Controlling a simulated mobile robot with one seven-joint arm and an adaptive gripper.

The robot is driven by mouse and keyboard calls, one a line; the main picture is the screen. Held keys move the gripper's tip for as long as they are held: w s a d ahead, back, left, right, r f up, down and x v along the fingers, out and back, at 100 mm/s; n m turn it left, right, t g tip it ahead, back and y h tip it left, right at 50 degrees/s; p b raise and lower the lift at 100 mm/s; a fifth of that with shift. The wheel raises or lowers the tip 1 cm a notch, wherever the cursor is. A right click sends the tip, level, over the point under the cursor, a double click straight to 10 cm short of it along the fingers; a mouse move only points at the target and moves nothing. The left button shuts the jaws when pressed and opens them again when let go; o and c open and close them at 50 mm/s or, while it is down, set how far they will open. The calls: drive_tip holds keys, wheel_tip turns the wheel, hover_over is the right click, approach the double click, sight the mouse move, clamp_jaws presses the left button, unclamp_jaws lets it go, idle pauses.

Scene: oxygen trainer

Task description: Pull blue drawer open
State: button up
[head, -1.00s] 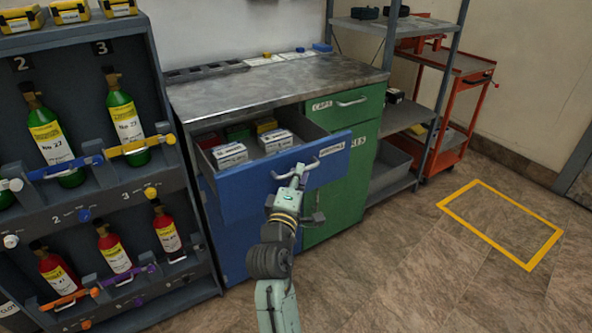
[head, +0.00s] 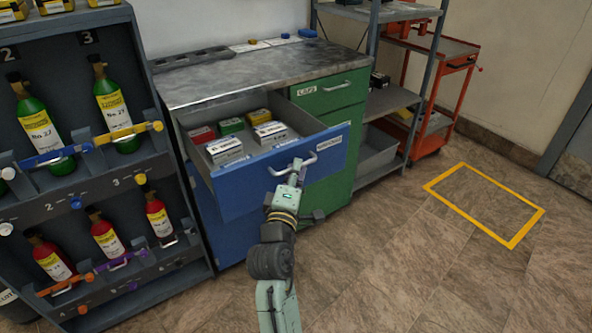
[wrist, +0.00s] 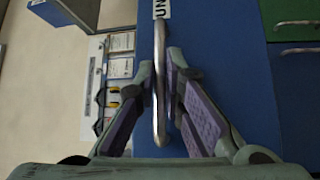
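The blue drawer (head: 245,188) is pulled out of the workbench cabinet, and its inside shows. My gripper (head: 297,166) is at the handle in the head view. In the wrist view, the handle bar (wrist: 160,100) runs between the purple-padded fingers of my gripper (wrist: 162,70). The fingertips are closed in on both sides of the bar.
A green drawer (head: 327,89) and green door are to the right in the same cabinet. A rack (head: 125,195) with green and red bottles stands close on the left. Grey shelves (head: 400,98) and an orange cart (head: 432,130) are at the right. The floor in front is clear.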

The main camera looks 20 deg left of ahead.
drive_tip(key=shift+o, duration=0.6)
drive_tip(key=s, duration=0.7)
drive_tip(key=shift+s+d+f, duration=0.2)
drive_tip(key=shift+d+f, duration=0.2)
drive_tip(key=shift+f, duration=0.05)
